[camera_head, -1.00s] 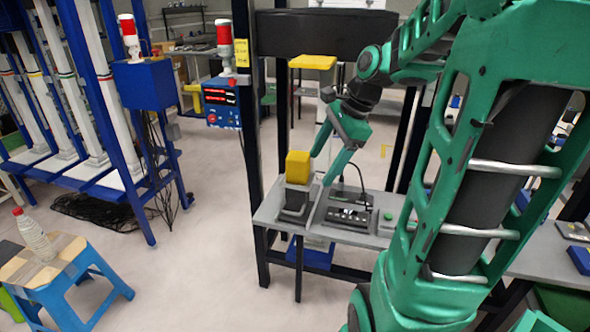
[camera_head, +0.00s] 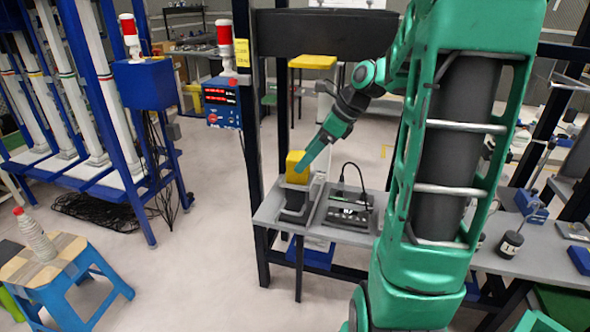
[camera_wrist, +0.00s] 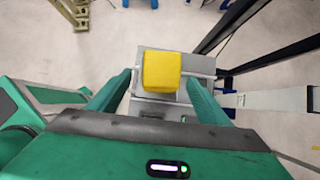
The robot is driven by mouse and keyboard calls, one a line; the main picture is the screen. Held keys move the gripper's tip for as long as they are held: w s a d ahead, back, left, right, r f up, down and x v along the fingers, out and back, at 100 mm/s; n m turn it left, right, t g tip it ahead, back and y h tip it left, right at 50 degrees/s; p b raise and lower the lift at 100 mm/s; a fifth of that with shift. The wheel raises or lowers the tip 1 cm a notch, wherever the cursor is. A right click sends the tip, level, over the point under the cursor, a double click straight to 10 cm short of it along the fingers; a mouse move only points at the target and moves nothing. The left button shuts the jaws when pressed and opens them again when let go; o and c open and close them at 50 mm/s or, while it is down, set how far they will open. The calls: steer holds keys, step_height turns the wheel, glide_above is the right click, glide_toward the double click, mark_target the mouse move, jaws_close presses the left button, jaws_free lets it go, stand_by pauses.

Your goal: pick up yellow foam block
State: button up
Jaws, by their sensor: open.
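The yellow foam block (camera_head: 295,166) sits upright on a grey and black stand (camera_head: 294,205) at the left end of the grey bench. In the wrist view the block (camera_wrist: 161,72) lies between and just beyond the fingertips of my gripper (camera_wrist: 160,80), with gaps on both sides. My gripper (camera_head: 308,161) is open and empty. In the head view a green finger covers part of the block's right side. The other finger is hard to make out there.
A black device (camera_head: 349,211) with a cable stands right of the block on the bench (camera_head: 268,212). A dark upright post (camera_head: 249,120) rises at the bench's left. A stool (camera_head: 45,262) with a bottle (camera_head: 36,236) is at lower left. The floor between is clear.

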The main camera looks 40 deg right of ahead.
steer(key=shift+x, duration=2.6)
steer(key=shift+w, duration=0.1)
steer(key=c, duration=1.2)
